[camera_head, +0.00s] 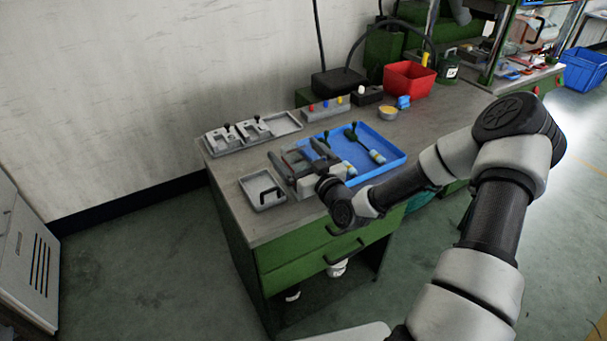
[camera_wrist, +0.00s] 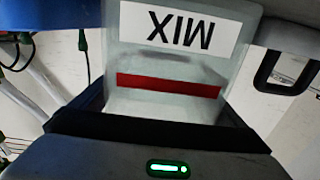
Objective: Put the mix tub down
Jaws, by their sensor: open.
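The mix tub is a pale translucent tub with a white MIX label, upside down in the wrist view (camera_wrist: 165,72), and a red band. It fills the middle of that view. In the head view the tub (camera_head: 295,157) is mostly hidden by my gripper (camera_head: 301,163) at the front of the bench, between a grey tray and a blue tray. My gripper is open, its jaws on either side of the tub. I cannot tell whether the tub's base touches the bench.
The bench top (camera_head: 229,171) carries a blue tray (camera_head: 397,159) with tools to the right and a small grey tray (camera_head: 251,182) with a black handle to the left. Grey fixtures (camera_head: 236,133) stand behind. A red bin (camera_head: 408,79) and yellow-filled bowl (camera_head: 388,112) are farther right.

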